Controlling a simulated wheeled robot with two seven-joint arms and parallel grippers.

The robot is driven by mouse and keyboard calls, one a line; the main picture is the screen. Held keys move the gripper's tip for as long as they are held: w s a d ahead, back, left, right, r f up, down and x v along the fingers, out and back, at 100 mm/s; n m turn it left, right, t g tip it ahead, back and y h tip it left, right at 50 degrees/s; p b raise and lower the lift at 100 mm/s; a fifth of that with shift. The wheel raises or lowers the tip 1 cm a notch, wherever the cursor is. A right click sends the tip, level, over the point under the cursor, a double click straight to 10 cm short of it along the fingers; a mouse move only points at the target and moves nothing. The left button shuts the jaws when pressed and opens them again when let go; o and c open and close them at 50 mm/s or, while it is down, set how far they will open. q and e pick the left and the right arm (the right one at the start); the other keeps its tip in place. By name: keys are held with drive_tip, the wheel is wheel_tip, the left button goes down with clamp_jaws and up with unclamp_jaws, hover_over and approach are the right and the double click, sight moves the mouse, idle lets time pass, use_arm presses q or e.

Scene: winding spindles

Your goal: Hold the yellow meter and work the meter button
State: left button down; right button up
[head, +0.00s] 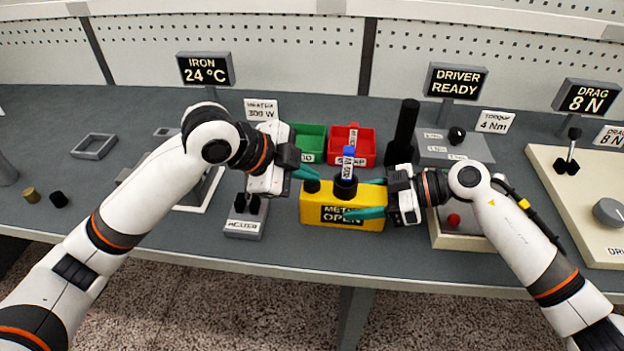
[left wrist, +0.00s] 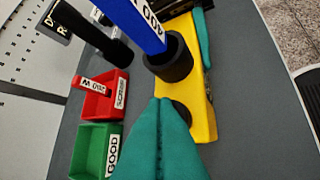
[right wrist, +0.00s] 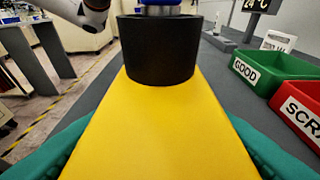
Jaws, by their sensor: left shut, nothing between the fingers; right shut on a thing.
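The yellow meter (head: 315,215) stands on the bench, and its front display reads "METER OPEN". A black socket (head: 345,187) on its top holds an upright blue labelled piece (head: 349,158). The black meter button (head: 311,185) is on the meter's top left; in the left wrist view it is a dark round shape (left wrist: 183,111) partly hidden behind my fingertips. My left gripper (head: 305,172) is shut and empty, its tips at or just over the button; contact cannot be told. My right gripper (head: 362,197) is shut on the meter from the right, a teal finger along each side.
A green GOOD bin (head: 312,138) and a red SCRAP bin (head: 366,152) holding a red labelled piece stand behind the meter. A dark post (head: 405,130) stands behind right. The heater block (head: 240,228) is close left. A cream drag console (head: 570,190) stands far right.

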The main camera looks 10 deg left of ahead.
sight(305, 186)
use_arm(q)
drive_tip(key=shift+r, duration=0.7)
use_arm(e)
drive_tip(key=shift+r, duration=0.1)
use_arm(q)
drive_tip(key=shift+r, duration=0.1)
drive_tip(key=shift+r, duration=2.45)
use_arm(e)
drive_tip(key=o, duration=1.3)
